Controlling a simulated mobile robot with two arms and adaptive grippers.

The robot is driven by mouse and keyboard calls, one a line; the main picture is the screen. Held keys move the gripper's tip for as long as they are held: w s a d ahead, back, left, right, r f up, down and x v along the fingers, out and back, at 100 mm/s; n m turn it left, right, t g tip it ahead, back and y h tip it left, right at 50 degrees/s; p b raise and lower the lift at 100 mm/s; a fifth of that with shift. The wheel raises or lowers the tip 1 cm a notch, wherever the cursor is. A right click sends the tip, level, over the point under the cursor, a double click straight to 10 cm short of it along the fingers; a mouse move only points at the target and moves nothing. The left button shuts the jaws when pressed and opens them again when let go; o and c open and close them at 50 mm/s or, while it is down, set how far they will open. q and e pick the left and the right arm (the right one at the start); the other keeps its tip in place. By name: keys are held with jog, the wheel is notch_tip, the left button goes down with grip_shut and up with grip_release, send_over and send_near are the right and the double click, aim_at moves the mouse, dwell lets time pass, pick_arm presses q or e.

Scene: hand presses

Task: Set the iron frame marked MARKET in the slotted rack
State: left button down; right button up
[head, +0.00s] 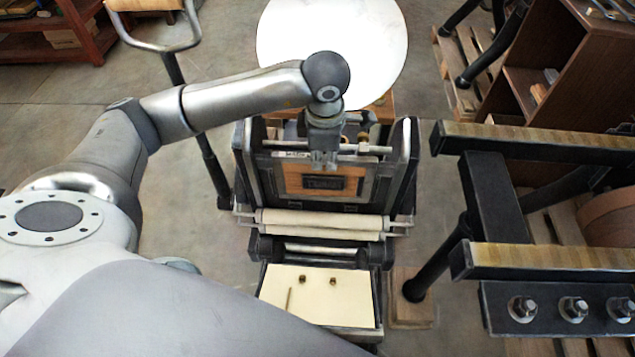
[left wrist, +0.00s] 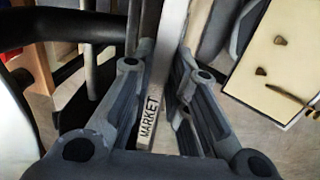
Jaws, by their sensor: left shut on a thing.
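The iron frame (head: 375,188) stands nearly upright in the bed of the hand press, with a wooden-bordered dark block in its middle. My left gripper (head: 323,163) comes down from above and is shut on the frame's top bar. In the left wrist view the two fingers (left wrist: 160,125) stand either side of the bar. I cannot make out the slotted rack with certainty. My right gripper is not in view.
The press (head: 243,165) has side arms close to the frame, rollers (head: 320,222) below it and a round plate (head: 350,35) behind. A cream board (head: 330,300) with small brass pieces lies in front. Dark wood-topped bars (head: 540,143) and a brown cabinet (head: 580,60) stand right.

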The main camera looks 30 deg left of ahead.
pick_arm(q)
jog(key=shift+s+d+r, duration=0.25)
jog(key=shift+s+d, duration=0.15)
jog(key=shift+s, duration=0.35)
jog(key=shift+s+d+r, duration=0.15)
jog(key=shift+s+d, duration=0.2)
jog(key=shift+s, duration=0.35)
jog(key=shift+s+d+r, duration=0.1)
jog(key=shift+s+d, duration=0.2)
jog(key=shift+s, duration=0.4)
jog(key=s+d+r+p, duration=0.2)
jog(key=s+r+p, duration=0.1)
jog(key=s+r, duration=0.1)
jog(key=shift+s+d+r, duration=0.15)
jog(key=shift+s+r, duration=0.1)
jog(key=shift+r, duration=0.25)
jog(key=c, duration=2)
grip_release()
jog(key=shift+c, duration=0.2)
grip_shut()
